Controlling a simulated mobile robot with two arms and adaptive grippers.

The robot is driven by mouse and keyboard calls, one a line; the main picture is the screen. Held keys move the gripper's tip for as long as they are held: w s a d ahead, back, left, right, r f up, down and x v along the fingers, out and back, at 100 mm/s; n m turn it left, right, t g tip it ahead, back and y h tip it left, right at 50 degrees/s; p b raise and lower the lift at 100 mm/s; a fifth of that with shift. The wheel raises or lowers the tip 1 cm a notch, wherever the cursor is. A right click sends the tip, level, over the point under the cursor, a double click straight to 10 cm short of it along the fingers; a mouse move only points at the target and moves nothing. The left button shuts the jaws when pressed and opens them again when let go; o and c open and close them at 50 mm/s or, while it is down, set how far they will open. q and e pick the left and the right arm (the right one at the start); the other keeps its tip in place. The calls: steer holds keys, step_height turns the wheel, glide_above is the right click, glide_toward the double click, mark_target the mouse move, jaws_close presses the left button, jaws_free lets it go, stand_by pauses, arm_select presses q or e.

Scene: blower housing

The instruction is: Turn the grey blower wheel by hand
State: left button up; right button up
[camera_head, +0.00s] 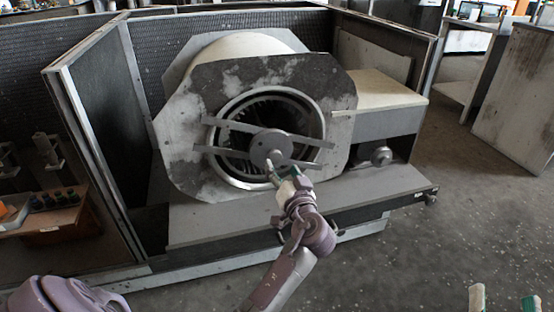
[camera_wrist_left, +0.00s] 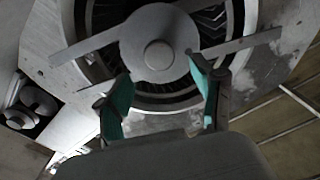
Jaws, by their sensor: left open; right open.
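The grey blower wheel (camera_head: 290,108) sits inside the round inlet ring of the blower housing (camera_head: 335,90); its vanes (camera_wrist_left: 205,18) also show in the left wrist view. A round grey hub disc (camera_head: 268,148) with two flat bars lies across the opening and covers part of the wheel. My left gripper (camera_head: 279,174) is in front of the lower part of this disc. In the left wrist view its teal-padded fingers (camera_wrist_left: 160,92) are spread, with nothing between them, below the disc's central boss. My right gripper (camera_head: 503,299) is open and empty at the lower right, far from the housing.
A metal-walled enclosure (camera_head: 92,150) stands left of the housing. A small shelf with an orange-brown bin (camera_head: 55,222) is at the far left. A box with a beige top (camera_head: 385,90) stands right of the housing.

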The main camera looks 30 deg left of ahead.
arm_select(q)
steer(key=shift+v, duration=2.7)
